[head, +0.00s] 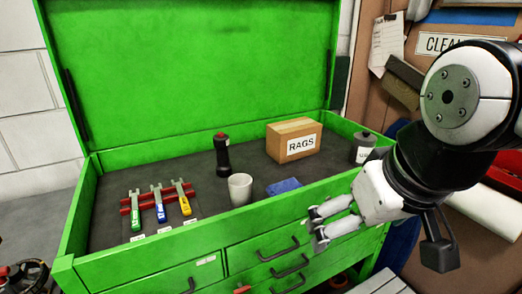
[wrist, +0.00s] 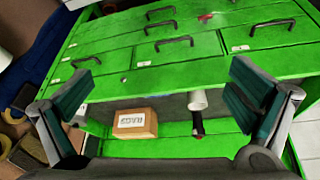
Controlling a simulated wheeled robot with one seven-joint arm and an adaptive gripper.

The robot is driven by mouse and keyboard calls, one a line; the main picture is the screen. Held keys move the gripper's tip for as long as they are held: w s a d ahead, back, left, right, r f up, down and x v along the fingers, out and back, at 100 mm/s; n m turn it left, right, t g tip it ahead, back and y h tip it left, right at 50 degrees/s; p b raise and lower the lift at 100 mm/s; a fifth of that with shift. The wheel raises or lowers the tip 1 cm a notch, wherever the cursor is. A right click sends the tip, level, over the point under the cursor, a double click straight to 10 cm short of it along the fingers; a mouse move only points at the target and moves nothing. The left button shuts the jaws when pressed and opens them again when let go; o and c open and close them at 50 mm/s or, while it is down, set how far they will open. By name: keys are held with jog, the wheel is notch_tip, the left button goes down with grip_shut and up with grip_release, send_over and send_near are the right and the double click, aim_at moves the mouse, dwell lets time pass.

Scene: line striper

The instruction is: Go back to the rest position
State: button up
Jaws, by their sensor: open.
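My gripper (head: 318,226) is open and empty. It hangs in front of the right part of the green tool chest (head: 205,240), near its front edge, apart from the things inside. In the wrist view its two fingers (wrist: 165,100) are spread wide with nothing between them. The chest's top tray holds a cardboard box marked RAGS (head: 294,140), a white cup (head: 240,189), a black flashlight-like tool (head: 222,155), a blue cloth (head: 284,187) and a grey canister (head: 363,148). The box also shows in the wrist view (wrist: 135,123), with the cup (wrist: 197,100).
Several wrenches with coloured handles (head: 159,206) lie on a red rack at the tray's left. The chest's green lid (head: 190,70) stands open behind. Drawers with black handles (head: 277,252) face the front. A board with a CLEAN sign (head: 445,43) is at the right.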

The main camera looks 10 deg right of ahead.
jog(key=shift+s+d+f+m, duration=0.15)
jog(key=shift+s, duration=0.6)
jog(key=shift+s+d+f+m, duration=0.15)
jog(key=shift+s, duration=0.6)
dwell(0.4)
